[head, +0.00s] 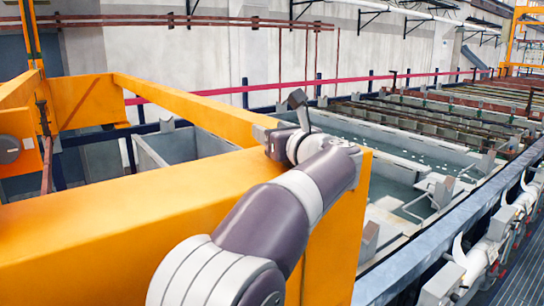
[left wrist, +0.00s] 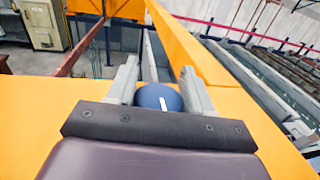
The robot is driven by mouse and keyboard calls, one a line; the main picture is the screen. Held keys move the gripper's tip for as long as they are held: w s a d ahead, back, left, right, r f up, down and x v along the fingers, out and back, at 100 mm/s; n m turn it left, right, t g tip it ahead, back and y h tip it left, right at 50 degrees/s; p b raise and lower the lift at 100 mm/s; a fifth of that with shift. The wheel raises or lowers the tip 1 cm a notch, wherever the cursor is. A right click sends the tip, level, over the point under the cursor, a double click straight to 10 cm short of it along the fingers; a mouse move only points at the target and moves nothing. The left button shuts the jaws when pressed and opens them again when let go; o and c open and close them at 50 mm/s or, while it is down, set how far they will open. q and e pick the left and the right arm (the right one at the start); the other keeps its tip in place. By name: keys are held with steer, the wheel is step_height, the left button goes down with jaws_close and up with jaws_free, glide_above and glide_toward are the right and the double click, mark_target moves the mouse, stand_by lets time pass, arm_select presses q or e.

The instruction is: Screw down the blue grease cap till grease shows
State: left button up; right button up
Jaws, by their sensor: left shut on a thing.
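The blue grease cap (left wrist: 157,97) shows in the left wrist view as a round dark blue top with a white mark on it. It sits at the orange beam, between the two grey fingers of my left gripper (left wrist: 160,88). The left gripper is shut on the cap, one finger on each side. In the head view my left gripper (head: 289,115) reaches over the end of the orange beam (head: 130,205), and the cap is hidden there by the gripper and wrist. No grease can be made out. My right gripper is not in view.
Orange frame bars (head: 185,105) run behind the beam. Grey tanks with liquid (head: 385,160) lie beyond it to the right. A blue-grey rail (head: 450,215) and white pipe fittings (head: 470,265) run along the right. A beige cabinet (left wrist: 40,25) stands at the back left.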

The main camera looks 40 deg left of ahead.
arm_select(q)
steer(key=shift+w+d+m+t+h+b, duration=0.1)
steer(key=shift+w+m+t+h+b, duration=0.05)
steer(key=shift+m+t+h+b, duration=1.2)
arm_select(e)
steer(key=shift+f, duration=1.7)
arm_select(q)
steer(key=shift+t+y, duration=0.25)
steer(key=shift+y, duration=0.1)
steer(key=shift+r, duration=0.1)
steer(key=o, duration=0.9)
steer(key=shift+o, duration=0.3)
steer(key=shift+w, duration=0.1)
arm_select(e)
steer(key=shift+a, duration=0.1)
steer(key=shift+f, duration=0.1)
